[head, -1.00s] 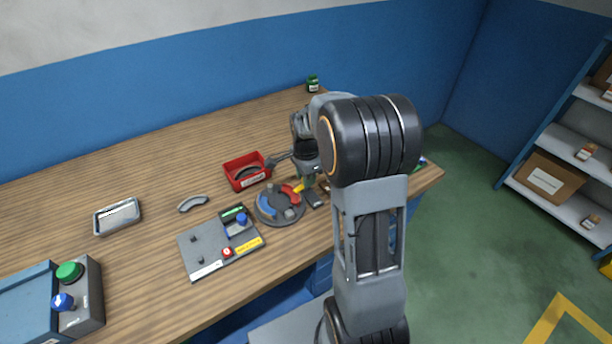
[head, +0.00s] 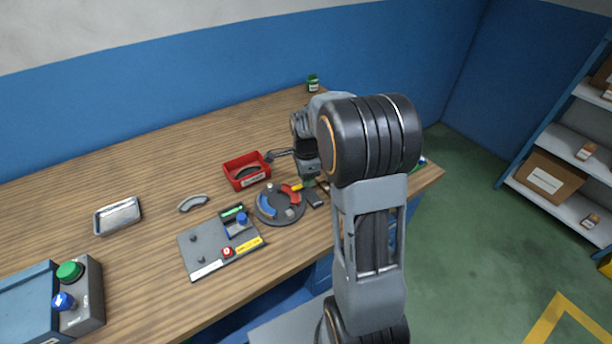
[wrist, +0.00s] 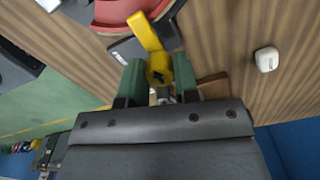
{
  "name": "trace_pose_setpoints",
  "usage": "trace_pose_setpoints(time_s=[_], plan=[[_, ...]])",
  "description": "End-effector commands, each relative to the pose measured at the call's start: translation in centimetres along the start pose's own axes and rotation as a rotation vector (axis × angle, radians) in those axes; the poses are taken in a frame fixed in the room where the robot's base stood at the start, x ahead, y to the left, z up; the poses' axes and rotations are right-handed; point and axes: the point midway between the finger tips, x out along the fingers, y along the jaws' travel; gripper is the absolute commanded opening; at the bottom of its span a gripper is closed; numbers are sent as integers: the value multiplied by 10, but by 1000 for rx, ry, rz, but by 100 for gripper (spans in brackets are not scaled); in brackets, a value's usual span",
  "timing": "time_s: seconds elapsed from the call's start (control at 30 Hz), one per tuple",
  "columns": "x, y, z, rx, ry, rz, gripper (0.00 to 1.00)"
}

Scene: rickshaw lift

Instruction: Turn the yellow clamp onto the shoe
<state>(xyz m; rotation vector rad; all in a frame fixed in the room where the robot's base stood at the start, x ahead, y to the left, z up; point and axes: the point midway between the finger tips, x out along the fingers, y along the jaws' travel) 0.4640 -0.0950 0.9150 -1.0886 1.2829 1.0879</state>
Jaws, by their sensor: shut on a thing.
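The yellow clamp (wrist: 146,33) is a lever with a round hub, and its hub end sits between the green fingers of my gripper (wrist: 158,80). My gripper is shut on it. The lever's free end overlaps the edge of the red shoe (wrist: 122,9) in the wrist view; I cannot tell if they touch. In the head view the yellow clamp (head: 296,188) shows at the red shoe (head: 291,196), on the round grey plate (head: 280,217). A blue shoe (head: 265,206) lies on the plate's left side. My arm hides part of the gripper.
A red bin (head: 240,183) stands behind the plate. A grey fixture board (head: 205,262) with a blue knob and a red button lies to the left. A grey curved piece (head: 193,203) and a metal tray (head: 118,217) lie farther left. The table's front edge is close.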

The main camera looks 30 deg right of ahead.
Motion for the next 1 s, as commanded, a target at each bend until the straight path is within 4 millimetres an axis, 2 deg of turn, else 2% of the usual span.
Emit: trace_pose_setpoints(time_s=[0.03, 0.07, 0.3, 0.53, 0.67, 0.77, 1.0], plan=[[-1, -1, 0, 2, -1, -3, 5], [-1, -1, 0, 2, -1, -3, 32], [0, 0, 0, 1, -1, -1, 54], [-1, 0, 0, 0, -1, -1, 54], [-9, -1, 0, 0, -1, -3, 54], [-24, -1, 0, 0, 0, -4, 54], [-74, -1, 0, 1, 0, -6, 54]])
